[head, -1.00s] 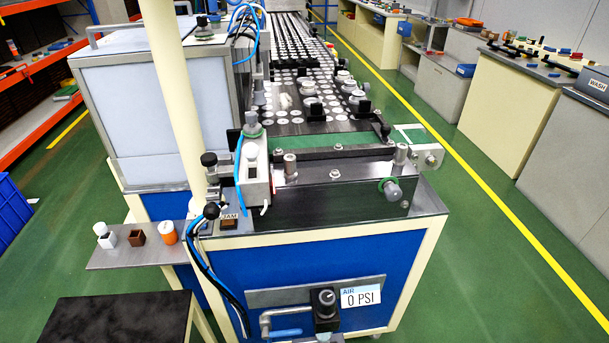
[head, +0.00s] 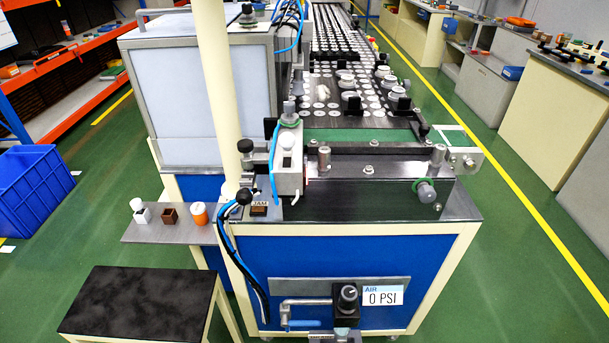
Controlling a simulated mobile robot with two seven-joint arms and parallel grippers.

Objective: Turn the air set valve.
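The air set valve (head: 347,304) is a black block with a grey round knob on top. It sits on a grey plate low on the blue front panel of the machine. A white label (head: 383,296) to its right reads "AIR 0 PSI". A grey pipe with a blue lever handle (head: 303,324) joins it from the left. Neither of my grippers shows in the head view.
A black-topped stool (head: 138,300) stands at the lower left, in front of a small shelf (head: 172,234) with several small parts. A blue crate (head: 38,196) is on the floor at the left. The green floor (head: 505,280) right of the machine is clear.

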